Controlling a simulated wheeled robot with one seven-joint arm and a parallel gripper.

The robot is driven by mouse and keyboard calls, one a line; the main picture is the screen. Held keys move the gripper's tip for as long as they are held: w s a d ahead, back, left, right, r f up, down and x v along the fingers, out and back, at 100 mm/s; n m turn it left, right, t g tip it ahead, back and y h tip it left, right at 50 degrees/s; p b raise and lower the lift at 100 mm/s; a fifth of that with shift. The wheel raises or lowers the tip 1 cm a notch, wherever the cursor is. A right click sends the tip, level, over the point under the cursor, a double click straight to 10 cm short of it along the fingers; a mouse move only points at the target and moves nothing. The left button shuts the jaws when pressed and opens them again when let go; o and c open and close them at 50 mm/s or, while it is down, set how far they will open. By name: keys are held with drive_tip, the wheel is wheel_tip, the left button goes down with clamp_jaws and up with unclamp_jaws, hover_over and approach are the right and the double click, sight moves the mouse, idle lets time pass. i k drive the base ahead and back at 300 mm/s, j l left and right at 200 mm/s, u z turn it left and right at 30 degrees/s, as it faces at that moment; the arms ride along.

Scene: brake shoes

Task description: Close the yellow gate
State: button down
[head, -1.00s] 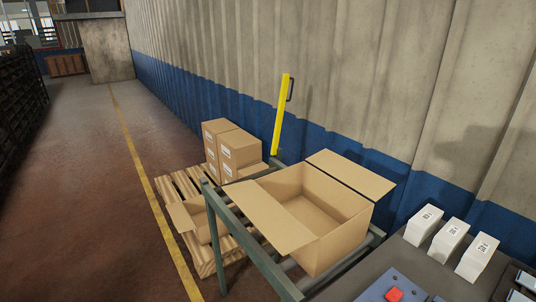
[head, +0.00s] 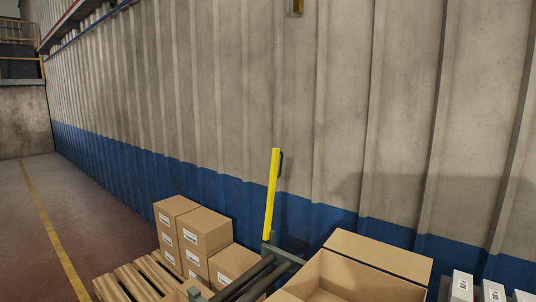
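The yellow gate (head: 271,195) shows in the head view as a narrow yellow bar standing almost upright, leaning slightly to the right at its top. A small dark handle sits on its right side near the top. Its lower end meets the grey-green metal frame (head: 268,246) of the roller conveyor, at the conveyor's far end, close to the wall. My gripper is not in view, and nothing touches the gate.
An open cardboard box (head: 345,277) sits on the conveyor, right of the gate. Closed cartons (head: 205,231) are stacked left of it by a wooden pallet (head: 135,281). White packets (head: 462,286) stand at lower right. The corrugated wall (head: 330,100) is behind. Floor at left is clear.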

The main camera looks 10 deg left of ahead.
sight(276, 152)
drive_tip(key=i+j, duration=0.15)
drive_tip(key=j, duration=0.2)
drive_tip(key=i+j, duration=0.2)
drive_tip(key=j, duration=0.2)
drive_tip(key=i+j+z, duration=0.1)
drive_tip(key=j, duration=0.25)
drive_tip(key=i+j, duration=0.25)
drive_tip(key=j, duration=0.15)
drive_tip(key=i+j+z, duration=0.1)
drive_tip(key=j, duration=0.25)
drive_tip(key=i+j, duration=0.2)
drive_tip(key=j, duration=0.2)
drive_tip(key=i+j+z, duration=0.1)
drive_tip(key=i+j, duration=0.6)
drive_tip(key=i, duration=0.15)
